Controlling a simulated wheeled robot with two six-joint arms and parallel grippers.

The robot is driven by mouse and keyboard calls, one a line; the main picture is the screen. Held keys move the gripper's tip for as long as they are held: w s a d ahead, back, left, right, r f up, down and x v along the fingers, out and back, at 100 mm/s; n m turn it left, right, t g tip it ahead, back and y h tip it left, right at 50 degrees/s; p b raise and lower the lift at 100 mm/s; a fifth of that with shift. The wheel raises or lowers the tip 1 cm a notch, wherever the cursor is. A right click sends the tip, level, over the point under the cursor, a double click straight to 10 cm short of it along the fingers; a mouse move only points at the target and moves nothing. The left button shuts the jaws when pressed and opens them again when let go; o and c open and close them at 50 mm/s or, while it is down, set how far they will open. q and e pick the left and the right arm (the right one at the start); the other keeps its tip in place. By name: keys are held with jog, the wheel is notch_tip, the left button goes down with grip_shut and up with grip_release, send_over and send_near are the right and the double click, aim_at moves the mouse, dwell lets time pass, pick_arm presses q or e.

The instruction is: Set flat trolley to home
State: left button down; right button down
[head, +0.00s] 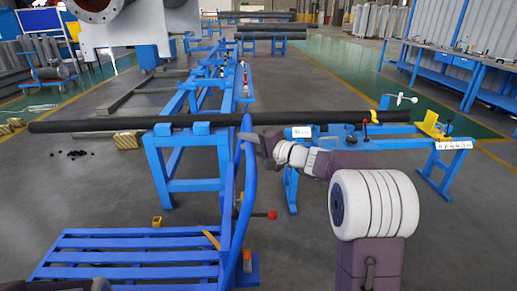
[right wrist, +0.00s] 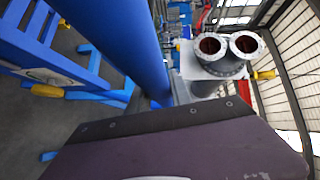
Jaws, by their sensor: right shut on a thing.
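The flat trolley (head: 130,257) is a low blue slatted deck at the lower left of the head view. Its tall blue tube handle (head: 232,205) rises at the deck's right end. My right gripper (head: 252,139) is shut on the handle near its top. In the right wrist view a thick blue tube (right wrist: 128,40), which looks like the handle, runs close past the dark gripper body; the fingertips are hidden there. I cannot make out a marked home place.
A long black pipe (head: 90,126) lies across blue stands (head: 188,186) just beyond the trolley. A blue bench (head: 455,143) holds its right end. A red-knobbed lever (head: 272,215) sticks out beside the handle. Grey floor (head: 290,250) is open to the right of the trolley.

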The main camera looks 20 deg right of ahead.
jog(key=shift+a+r, duration=0.1)
jog(key=shift+r, duration=0.25)
jog(key=shift+w, duration=0.1)
jog(key=c, duration=1.2)
grip_release()
jog(key=shift+o, duration=0.2)
jog(key=shift+f, duration=0.1)
jog(key=v, duration=0.9)
